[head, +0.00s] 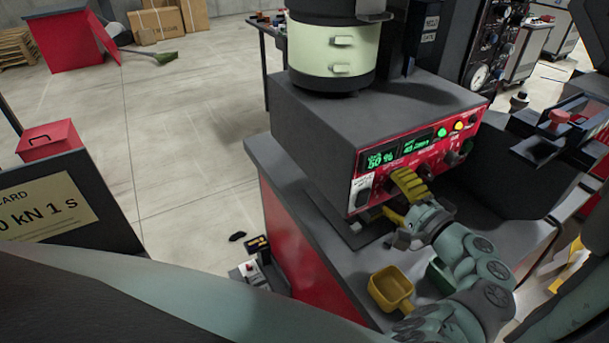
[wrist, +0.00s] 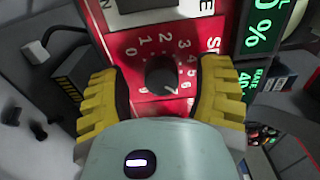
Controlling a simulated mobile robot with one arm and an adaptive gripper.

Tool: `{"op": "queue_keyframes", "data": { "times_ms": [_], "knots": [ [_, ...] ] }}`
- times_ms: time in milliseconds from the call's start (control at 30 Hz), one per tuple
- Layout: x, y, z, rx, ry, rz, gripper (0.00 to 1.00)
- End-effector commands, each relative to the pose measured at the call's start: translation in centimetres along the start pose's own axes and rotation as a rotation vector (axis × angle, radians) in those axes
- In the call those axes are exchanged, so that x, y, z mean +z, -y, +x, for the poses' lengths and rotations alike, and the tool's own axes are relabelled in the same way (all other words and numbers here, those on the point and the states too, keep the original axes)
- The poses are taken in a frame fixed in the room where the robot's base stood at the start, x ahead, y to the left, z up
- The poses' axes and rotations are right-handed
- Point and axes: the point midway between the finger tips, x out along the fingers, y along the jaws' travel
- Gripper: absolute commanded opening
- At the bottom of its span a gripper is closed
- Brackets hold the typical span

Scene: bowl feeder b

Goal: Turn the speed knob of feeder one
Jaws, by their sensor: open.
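In the wrist view the dark round speed knob (wrist: 160,75) sits inside a printed number dial. Its light pointer mark faces lower right, close to the 6. My gripper (head: 402,198) is at the panel's lower left in the head view and hides the knob there. In the wrist view my gripper (wrist: 160,82) is open, with one yellow finger on each side of the knob and visible gaps between. I cannot tell how deep the fingertips reach.
A pale green drum (head: 334,48) stands on the feeder. Below the gripper, a yellow bin (head: 391,289) and a green bin (head: 440,274) stand on the grey bench (head: 300,205). More dark knobs (head: 452,159) are at the panel's right. Open floor lies left.

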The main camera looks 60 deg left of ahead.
Motion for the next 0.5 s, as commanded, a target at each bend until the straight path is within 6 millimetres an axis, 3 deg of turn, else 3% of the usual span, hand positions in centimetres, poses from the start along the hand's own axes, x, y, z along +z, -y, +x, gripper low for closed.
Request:
{"op": "queue_keyframes", "data": {
  "times_ms": [267, 500],
  "knots": [
    [-0.1, 0.0, -0.4, -0.001, -0.002, 0.000, 0.64],
    [-0.3, 0.0, -4.0, 0.001, -0.012, -0.002, 0.64]
  ]
}}
